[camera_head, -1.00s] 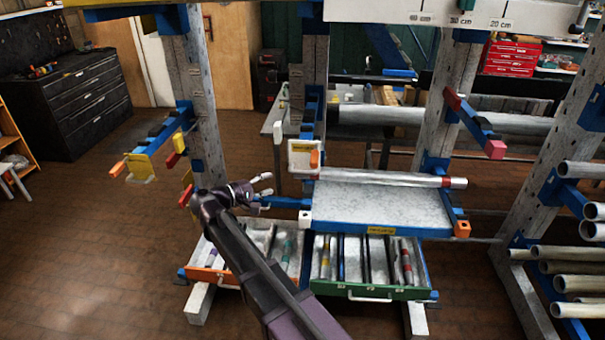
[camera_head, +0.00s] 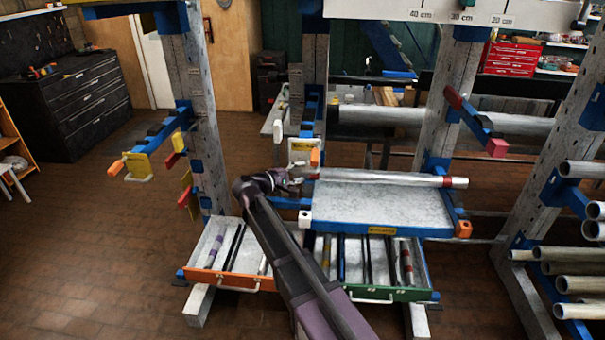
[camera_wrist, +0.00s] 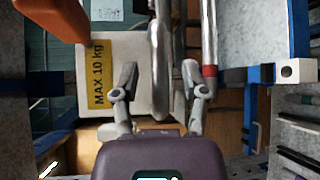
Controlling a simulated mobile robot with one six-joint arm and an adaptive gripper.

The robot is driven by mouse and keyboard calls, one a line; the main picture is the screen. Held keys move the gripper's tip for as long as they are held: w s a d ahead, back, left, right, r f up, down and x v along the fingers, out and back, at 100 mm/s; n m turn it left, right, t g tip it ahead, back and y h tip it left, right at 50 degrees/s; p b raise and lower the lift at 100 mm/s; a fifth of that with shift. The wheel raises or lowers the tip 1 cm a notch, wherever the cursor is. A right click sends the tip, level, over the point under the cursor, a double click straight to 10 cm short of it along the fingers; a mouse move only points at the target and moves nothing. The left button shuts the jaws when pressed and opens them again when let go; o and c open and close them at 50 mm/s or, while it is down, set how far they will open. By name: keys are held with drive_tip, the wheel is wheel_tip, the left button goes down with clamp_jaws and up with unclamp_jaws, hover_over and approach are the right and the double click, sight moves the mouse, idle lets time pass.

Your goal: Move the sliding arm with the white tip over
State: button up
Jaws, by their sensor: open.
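A second white tip (camera_head: 305,218) is at the front left corner of the blue-edged tray, and probably shows in the wrist view (camera_wrist: 289,70); I cannot tell which one the task means. My gripper (camera_head: 293,183) is open, just below the cream plate (camera_head: 303,150) and left of the tray. In the wrist view, its fingers (camera_wrist: 160,85) stand either side of a grey metal loop (camera_wrist: 161,45), in front of the plate marked "MAX 10 kg" (camera_wrist: 97,72). Contact cannot be told.
A metal pipe with a red band (camera_head: 400,179) lies on the tray (camera_head: 380,205). An orange tip (camera_head: 315,158) is by the plate. Open drawers, orange (camera_head: 225,280) and green (camera_head: 375,293), lie below. Colour-tipped arms (camera_head: 116,168) are on the left mast.

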drive_tip(key=shift+w+d+f, duration=0.1)
drive_tip(key=shift+w+d, duration=0.35)
drive_tip(key=shift+d, duration=0.05)
clamp_jaws()
wheel_tip(320, 180, down, 9)
drive_tip(key=b, duration=0.9)
drive_tip(key=shift+s, duration=0.15)
